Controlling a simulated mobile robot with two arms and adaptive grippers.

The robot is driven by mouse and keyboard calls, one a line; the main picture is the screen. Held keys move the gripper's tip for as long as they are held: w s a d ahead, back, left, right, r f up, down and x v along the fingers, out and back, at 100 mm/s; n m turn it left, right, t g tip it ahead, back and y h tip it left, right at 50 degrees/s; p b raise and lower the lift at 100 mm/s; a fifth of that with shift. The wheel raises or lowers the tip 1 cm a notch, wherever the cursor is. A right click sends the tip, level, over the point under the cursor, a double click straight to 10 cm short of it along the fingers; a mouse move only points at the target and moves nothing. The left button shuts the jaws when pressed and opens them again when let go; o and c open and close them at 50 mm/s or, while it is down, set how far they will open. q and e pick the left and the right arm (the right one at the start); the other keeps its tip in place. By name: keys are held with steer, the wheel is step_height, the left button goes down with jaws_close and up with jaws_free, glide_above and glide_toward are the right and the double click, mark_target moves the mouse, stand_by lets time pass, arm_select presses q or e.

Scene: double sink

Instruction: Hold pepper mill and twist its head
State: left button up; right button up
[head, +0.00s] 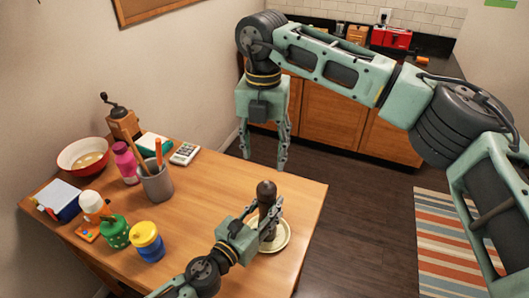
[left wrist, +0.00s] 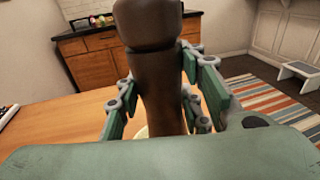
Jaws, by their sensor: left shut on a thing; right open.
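A dark brown pepper mill (head: 266,194) stands upright over a cream plate (head: 284,239) near the table's right edge in the head view. My left gripper (head: 266,217) is shut around the mill's body from the front left. In the left wrist view the mill (left wrist: 158,80) rises between the green finger pads, its rounded head above them; its top is cut off there. My right gripper (head: 265,163) hangs pointing down, open and empty, above and behind the mill, apart from it. The mill's base is partly hidden by my left gripper.
On the table's left are a grey cup (head: 157,184) with utensils, a pink bottle (head: 126,163), a red-rimmed bowl (head: 84,156), a yellow-lidded jar (head: 147,242), a green jar (head: 115,232), a calculator (head: 185,153) and a wooden grinder (head: 125,120). The table's middle is clear.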

mark_target(264, 186)
steer(key=shift+n, duration=0.3)
steer(key=f+n, duration=0.8)
steer(key=s+f+n, duration=0.1)
steer(key=f+n, duration=0.3)
steer(key=shift+d, duration=0.1)
stand_by(0.3)
steer(key=shift+r, duration=0.1)
steer(key=c, duration=1.1)
steer(key=shift+m, duration=1.1)
